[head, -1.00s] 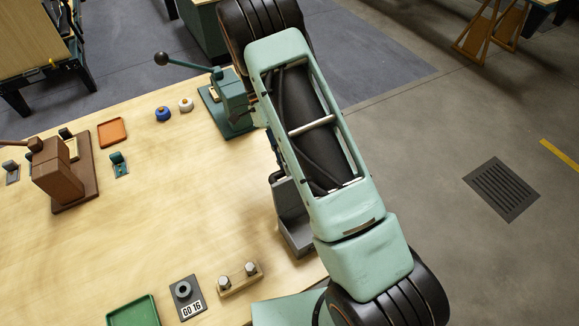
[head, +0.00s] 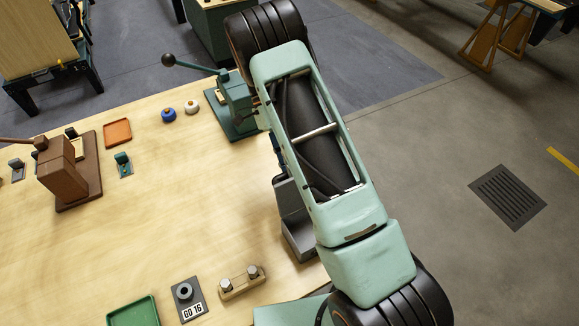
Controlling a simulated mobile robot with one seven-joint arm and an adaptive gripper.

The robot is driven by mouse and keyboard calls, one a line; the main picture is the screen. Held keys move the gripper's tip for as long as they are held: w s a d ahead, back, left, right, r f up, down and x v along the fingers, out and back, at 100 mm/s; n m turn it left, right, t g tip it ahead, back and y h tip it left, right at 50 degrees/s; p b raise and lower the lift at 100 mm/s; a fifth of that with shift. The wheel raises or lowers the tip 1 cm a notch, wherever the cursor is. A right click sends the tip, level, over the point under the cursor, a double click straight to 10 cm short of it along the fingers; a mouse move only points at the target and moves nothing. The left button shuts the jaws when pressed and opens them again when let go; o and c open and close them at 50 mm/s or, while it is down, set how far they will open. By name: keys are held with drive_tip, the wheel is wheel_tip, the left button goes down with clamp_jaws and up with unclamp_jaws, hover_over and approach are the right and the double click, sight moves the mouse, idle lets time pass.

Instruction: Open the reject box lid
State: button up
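A dark grey open-fronted box or bin (head: 296,232) stands at the right edge of the wooden table, partly hidden behind my arm. It may be the reject box, but no label shows and I cannot make out its lid or the lid's state. My arm crosses the picture from top to bottom right, in front of the box. My gripper is not in view.
A teal lever press (head: 236,105) stands at the table's far right corner, close to my arm. A brown press (head: 62,175), orange tray (head: 118,132), green tray (head: 133,313), gauge block (head: 187,298) and wooden pin holder (head: 241,284) stand on the table (head: 150,225). Its middle is clear.

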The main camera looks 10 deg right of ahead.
drive_tip(key=shift+o, duration=1.2)
drive_tip(key=shift+w+a+f, duration=0.1)
drive_tip(key=shift+f, duration=0.05)
drive_tip(key=v, duration=1.2)
